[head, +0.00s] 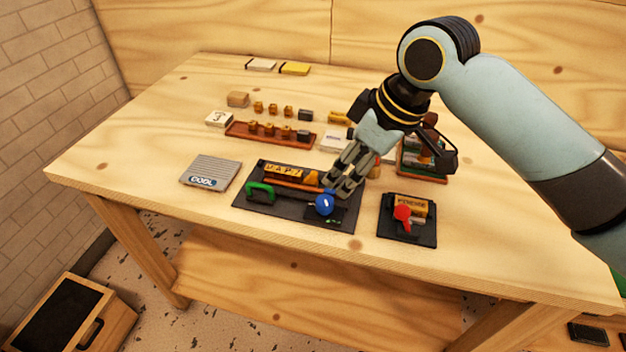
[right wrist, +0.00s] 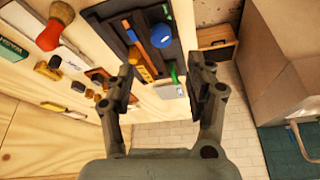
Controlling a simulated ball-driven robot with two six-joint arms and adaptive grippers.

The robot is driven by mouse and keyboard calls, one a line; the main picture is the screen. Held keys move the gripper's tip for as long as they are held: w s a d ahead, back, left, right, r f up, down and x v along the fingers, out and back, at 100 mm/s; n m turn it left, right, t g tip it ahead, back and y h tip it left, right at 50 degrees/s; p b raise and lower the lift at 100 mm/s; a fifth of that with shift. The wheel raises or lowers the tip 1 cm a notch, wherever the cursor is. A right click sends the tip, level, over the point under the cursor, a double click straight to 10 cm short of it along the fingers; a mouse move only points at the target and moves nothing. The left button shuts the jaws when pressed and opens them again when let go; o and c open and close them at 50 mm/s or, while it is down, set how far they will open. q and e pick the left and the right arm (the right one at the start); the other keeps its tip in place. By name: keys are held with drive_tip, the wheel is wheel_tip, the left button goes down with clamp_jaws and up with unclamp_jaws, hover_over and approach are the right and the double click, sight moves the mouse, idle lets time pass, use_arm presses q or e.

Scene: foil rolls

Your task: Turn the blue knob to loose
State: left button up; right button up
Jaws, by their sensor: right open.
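The blue knob (head: 325,205) sits at the front right of a black panel (head: 262,204) on the wooden table. A white mark shows on top of the knob. The panel also carries a green handle (head: 262,188) and an orange-brown bar. My right gripper (head: 338,190) is just behind and above the knob, fingers pointing down, open and apart from it as far as I can tell. In the right wrist view the blue knob (right wrist: 162,36) lies beyond the open fingers (right wrist: 165,85), with nothing between them. My left gripper is not in view.
A black plate with a red lever (head: 403,214) stands right of the panel. A grey "COOL" pad (head: 211,172) lies left. A reddish tray (head: 270,134) with small blocks and a rack (head: 424,158) are behind. The table's front strip is clear.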

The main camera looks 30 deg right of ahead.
sight(327, 201)
drive_tip(key=x, duration=0.6)
drive_tip(key=shift+s+a, duration=0.1)
drive_tip(key=shift+s, duration=0.05)
drive_tip(key=x, duration=0.3)
drive_tip(key=shift+w+f, duration=0.2)
drive_tip(key=shift+f, duration=0.4)
drive_tip(key=shift+c, duration=0.7)
drive_tip(key=c, duration=0.4)
clamp_jaws()
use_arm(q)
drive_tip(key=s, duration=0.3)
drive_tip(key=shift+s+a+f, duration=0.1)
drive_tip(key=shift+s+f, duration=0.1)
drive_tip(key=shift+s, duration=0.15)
